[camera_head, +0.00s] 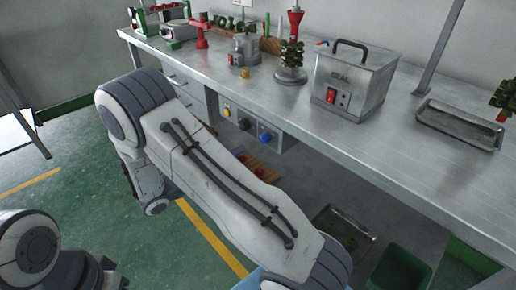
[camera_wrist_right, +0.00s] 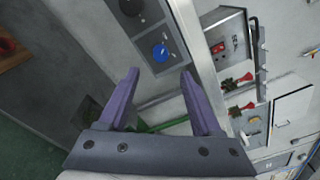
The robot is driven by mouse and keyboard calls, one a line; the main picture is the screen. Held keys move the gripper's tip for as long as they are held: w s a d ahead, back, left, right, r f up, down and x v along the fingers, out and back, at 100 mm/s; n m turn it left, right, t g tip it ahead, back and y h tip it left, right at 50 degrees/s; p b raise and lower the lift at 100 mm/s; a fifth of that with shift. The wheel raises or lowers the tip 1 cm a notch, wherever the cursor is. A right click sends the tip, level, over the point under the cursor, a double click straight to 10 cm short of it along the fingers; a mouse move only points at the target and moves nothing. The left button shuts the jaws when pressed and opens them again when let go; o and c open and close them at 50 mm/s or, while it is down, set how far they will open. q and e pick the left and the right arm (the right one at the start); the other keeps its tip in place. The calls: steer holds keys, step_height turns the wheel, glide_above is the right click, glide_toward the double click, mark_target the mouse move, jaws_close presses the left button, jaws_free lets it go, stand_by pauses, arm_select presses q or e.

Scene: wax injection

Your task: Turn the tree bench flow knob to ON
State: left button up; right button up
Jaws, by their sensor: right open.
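A control panel under the front edge of the steel bench carries a yellow knob (camera_head: 226,111), a dark knob (camera_head: 244,125) and a blue knob (camera_head: 265,137). Their labels are too small to read, so I cannot tell which is the flow knob or its setting. In the right wrist view my right gripper (camera_wrist_right: 158,74) is open and empty. Its purple fingers point toward the blue knob (camera_wrist_right: 160,52), which shows just past the gap between the tips, apart from them. The dark knob (camera_wrist_right: 130,6) is at the top edge. My left arm shows at lower left; its fingers are unclear.
The steel bench (camera_head: 400,150) holds a lidded metal box (camera_head: 352,82) with a red switch, a green-and-red tree stand (camera_head: 291,75) and an empty tray (camera_head: 460,125). My right arm crosses the floor in front. Below are a wooden tray (camera_head: 258,170) and a green bin (camera_head: 400,268).

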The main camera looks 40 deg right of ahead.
mark_target(262, 141)
steer(key=d+b, duration=0.1)
steer(key=d, duration=0.8)
steer(key=shift+s, duration=0.1)
jaws_close()
